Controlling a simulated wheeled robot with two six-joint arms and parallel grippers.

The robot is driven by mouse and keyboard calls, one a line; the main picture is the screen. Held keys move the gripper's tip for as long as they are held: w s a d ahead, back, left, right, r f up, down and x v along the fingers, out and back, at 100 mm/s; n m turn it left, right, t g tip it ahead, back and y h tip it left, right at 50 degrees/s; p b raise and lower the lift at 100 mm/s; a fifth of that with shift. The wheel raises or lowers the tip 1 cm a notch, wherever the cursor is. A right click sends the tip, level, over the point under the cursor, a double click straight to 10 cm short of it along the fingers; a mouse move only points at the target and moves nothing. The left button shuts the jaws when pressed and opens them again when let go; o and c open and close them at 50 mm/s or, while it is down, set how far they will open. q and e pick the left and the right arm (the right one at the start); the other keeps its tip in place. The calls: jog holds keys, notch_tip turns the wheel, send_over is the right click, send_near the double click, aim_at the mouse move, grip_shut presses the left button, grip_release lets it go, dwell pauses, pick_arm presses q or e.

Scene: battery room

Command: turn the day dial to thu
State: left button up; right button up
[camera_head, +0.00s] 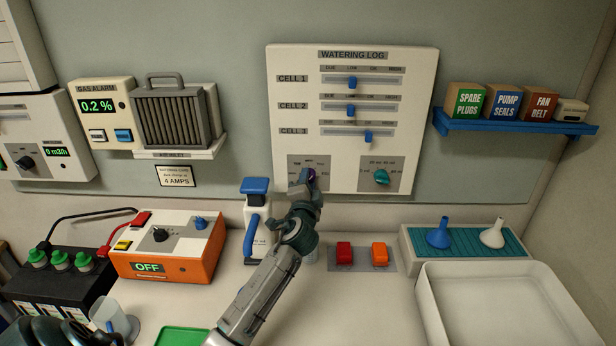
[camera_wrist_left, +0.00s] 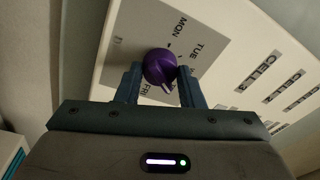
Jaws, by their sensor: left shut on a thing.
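The purple day dial (camera_head: 311,174) is on a grey plate at the lower left of the white watering log panel (camera_head: 300,135). In the head view my gripper and wrist cover much of it. In the left wrist view the round purple dial (camera_wrist_left: 158,66) sits between the two fingers of my left gripper (camera_wrist_left: 157,82), which is shut on it. MON, TUE and FRI show around it; the other day names are hidden or unclear. A pale pointer mark on the dial faces the gripper side, between TUE and FRI. I cannot tell its exact day.
A teal dial (camera_head: 381,177) is to the right on the same panel, below three blue sliders. A white bottle with a blue cap (camera_head: 255,186) stands close left of my arm. Red and orange switches (camera_head: 362,254) lie to its right. A white tray (camera_head: 432,290) is at lower right.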

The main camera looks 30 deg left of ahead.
pick_arm(q)
jog(key=shift+f+m+p, duration=0.15)
jog(key=shift+m+p, duration=0.45)
jog(key=shift+m, duration=0.4)
jog(key=o, duration=1)
jog(key=shift+s+d, duration=0.1)
jog(key=shift+s, duration=0.05)
jog(key=b+v, duration=0.3)
jog(key=v, duration=0.7)
jog(key=shift+s+b, duration=0.3)
